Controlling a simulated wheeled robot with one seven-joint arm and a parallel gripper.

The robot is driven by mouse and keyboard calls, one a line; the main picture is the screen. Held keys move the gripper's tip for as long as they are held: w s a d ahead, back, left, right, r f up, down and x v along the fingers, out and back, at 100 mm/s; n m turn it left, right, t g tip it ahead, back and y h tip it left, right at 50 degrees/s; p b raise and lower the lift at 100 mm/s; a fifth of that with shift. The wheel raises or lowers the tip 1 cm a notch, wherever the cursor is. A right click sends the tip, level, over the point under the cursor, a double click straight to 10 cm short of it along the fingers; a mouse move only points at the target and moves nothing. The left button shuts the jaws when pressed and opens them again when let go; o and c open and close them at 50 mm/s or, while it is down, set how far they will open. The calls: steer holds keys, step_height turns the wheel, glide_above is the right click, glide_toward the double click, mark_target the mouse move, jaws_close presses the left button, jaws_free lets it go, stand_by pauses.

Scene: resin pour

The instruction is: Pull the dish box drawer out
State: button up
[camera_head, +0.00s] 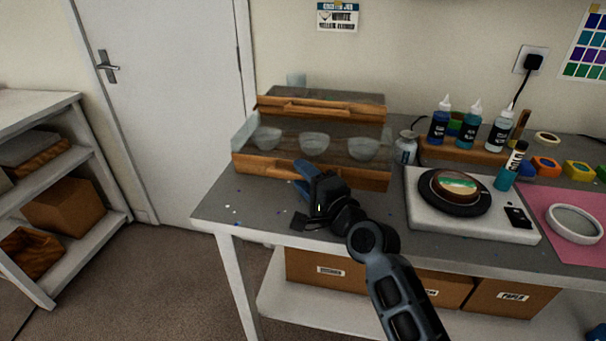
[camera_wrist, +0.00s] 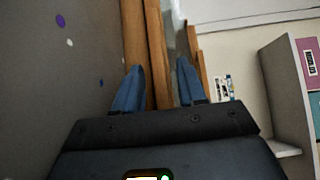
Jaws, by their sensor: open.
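The dish box is a low wooden box with clear sides, on the left part of the grey table. Its wooden front (camera_head: 310,169) faces me, and several clear bowls (camera_head: 314,143) show behind it. I cannot tell how far the drawer stands out. My gripper (camera_head: 300,178) is open at the box's front. In the wrist view, a wooden strip of the box (camera_wrist: 155,45) lies between the blue fingers (camera_wrist: 158,66). I see no clear contact.
A white scale (camera_head: 470,215) with a round dark dish stands to the right, with a small jar (camera_head: 405,147) between it and the box. Bottles (camera_head: 440,120) stand behind. The table's left front corner is clear apart from small specks.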

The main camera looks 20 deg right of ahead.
steer(key=shift+w, duration=0.3)
jaws_close()
stand_by(0.5)
